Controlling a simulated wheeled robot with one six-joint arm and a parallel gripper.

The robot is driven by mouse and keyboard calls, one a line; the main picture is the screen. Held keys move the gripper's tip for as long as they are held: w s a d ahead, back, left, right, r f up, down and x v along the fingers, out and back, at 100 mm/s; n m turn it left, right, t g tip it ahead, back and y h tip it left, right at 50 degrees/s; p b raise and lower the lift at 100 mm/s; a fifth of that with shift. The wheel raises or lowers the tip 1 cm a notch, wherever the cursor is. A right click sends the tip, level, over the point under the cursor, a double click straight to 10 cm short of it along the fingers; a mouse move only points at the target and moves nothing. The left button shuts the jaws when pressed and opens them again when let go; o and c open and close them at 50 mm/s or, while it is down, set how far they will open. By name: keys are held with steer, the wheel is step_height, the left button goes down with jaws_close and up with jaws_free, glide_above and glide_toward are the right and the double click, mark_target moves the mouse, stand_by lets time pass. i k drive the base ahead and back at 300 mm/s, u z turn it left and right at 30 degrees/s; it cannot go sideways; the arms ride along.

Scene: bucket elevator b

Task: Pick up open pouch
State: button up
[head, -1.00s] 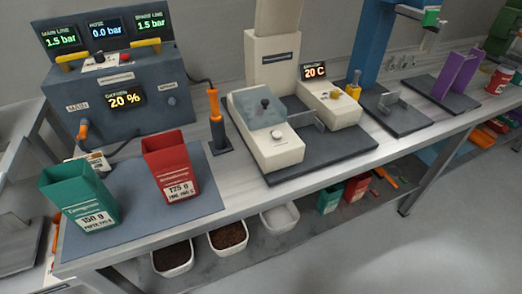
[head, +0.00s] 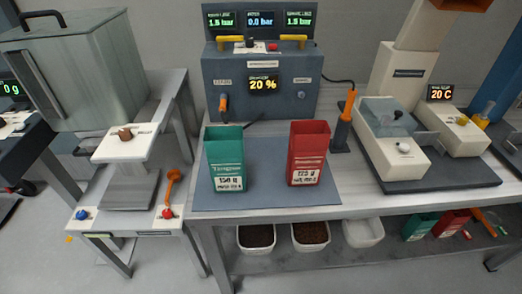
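A green open pouch (head: 226,163) stands upright on the blue-grey mat (head: 262,190), with a white label reading about 150 g. A red open pouch (head: 308,156) stands upright to its right on the same mat, with a label reading about 125 g. The two are apart, and both have open tops. Their insides are mostly hidden. My gripper is not in view.
A grey control unit (head: 292,100) with displays stands behind the mat. An orange-handled tool (head: 346,108) and a white sealing machine (head: 400,150) stand to the right. A scale (head: 130,193) and metal hopper (head: 75,70) are left. Bins (head: 310,234) sit on the lower shelf.

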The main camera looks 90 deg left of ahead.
mark_target(309, 141)
steer(key=k, duration=0.95)
steer(key=u, duration=1.75)
steer(key=i, duration=0.5)
steer(key=u, duration=0.05)
